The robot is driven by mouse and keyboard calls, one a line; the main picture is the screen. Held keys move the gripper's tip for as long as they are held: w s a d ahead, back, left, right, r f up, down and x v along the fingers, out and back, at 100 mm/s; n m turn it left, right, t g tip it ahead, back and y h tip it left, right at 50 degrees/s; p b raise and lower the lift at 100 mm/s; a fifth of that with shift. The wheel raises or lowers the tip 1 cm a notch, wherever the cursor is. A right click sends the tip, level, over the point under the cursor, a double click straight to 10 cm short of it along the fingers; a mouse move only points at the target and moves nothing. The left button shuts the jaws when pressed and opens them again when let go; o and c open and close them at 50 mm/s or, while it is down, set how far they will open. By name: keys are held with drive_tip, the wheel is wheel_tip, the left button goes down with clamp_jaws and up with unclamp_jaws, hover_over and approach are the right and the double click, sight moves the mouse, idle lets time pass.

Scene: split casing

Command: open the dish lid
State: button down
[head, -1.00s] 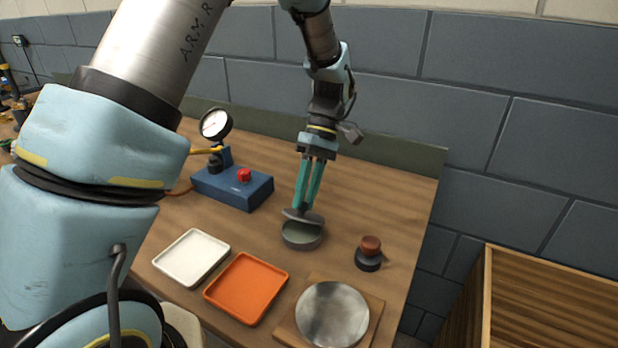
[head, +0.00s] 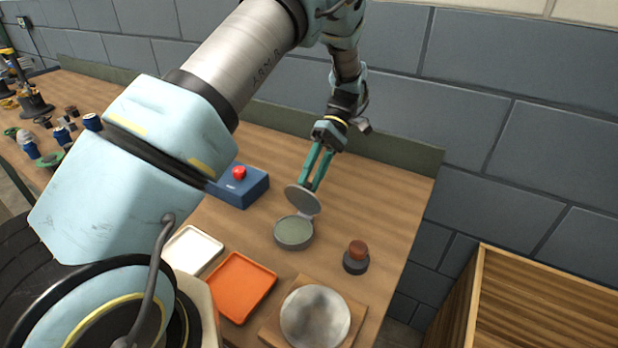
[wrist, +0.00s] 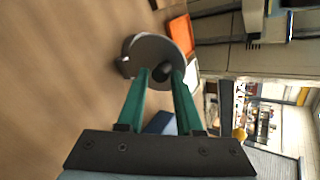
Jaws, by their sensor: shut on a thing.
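The round grey-green dish (head: 294,233) sits on the wooden bench. Its lid (head: 303,198) is tilted up at the back of the dish, leaving the inside open to view. My gripper (head: 313,184) has green fingers that reach down behind the raised lid. In the wrist view, the fingertips (wrist: 162,76) are shut on a dark knob (wrist: 163,72) on the lid (wrist: 152,47). In the head view the lid hides the knob and the fingertips.
An orange tray (head: 242,286) and a white tray (head: 194,250) lie front left. A metal disc on a wooden board (head: 315,317) and a brown-topped black knob (head: 357,256) are front right. A blue box with a red button (head: 239,185) stands behind left.

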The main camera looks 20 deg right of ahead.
drive_tip(key=shift+d+f, duration=0.25)
drive_tip(key=shift+f, duration=0.2)
drive_tip(key=shift+d+f, duration=0.2)
drive_tip(key=shift+f, duration=0.25)
drive_tip(key=c, duration=0.9)
unclamp_jaws()
drive_tip(key=shift+f, duration=0.1)
drive_tip(key=shift+o, duration=1.1)
drive_tip(key=shift+w, duration=0.1)
drive_tip(key=shift+w+r, duration=0.1)
drive_tip(key=shift+r, duration=0.2)
drive_tip(key=shift+w, duration=0.1)
drive_tip(key=b+v, duration=0.2)
drive_tip(key=v, duration=0.8)
drive_tip(key=shift+d+r+b, duration=0.2)
drive_tip(key=shift+r+b, duration=0.1)
drive_tip(key=shift+b, duration=0.05)
